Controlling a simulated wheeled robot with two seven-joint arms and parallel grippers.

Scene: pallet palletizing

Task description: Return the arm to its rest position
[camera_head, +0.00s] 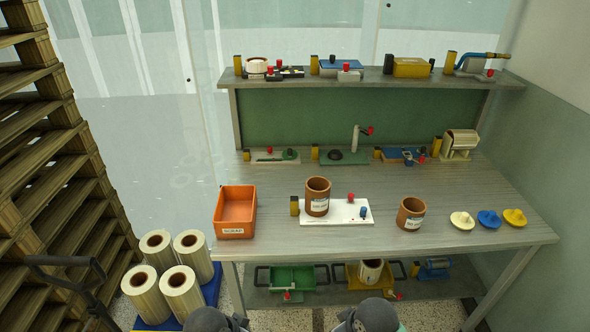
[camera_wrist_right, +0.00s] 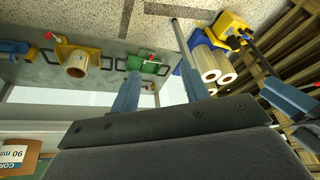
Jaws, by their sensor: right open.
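My right gripper (camera_wrist_right: 160,88) shows in the right wrist view with its two blue fingers spread apart and nothing between them. It is away from the worktable (camera_head: 390,245). No gripper shows in the head view; only two grey rounded parts of my own body show at its bottom edge. A brown labelled core also shows at the lower left of the wrist view (camera_wrist_right: 15,155).
An orange scrap bin (camera_head: 236,230) sits at the table's left. Several cream rolls (camera_head: 179,290) stand on a blue base at lower left, beside stacked wooden pallets (camera_head: 50,150). The lower shelf holds a green bin (camera_head: 292,279). Cream, blue and yellow knobs lie at right.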

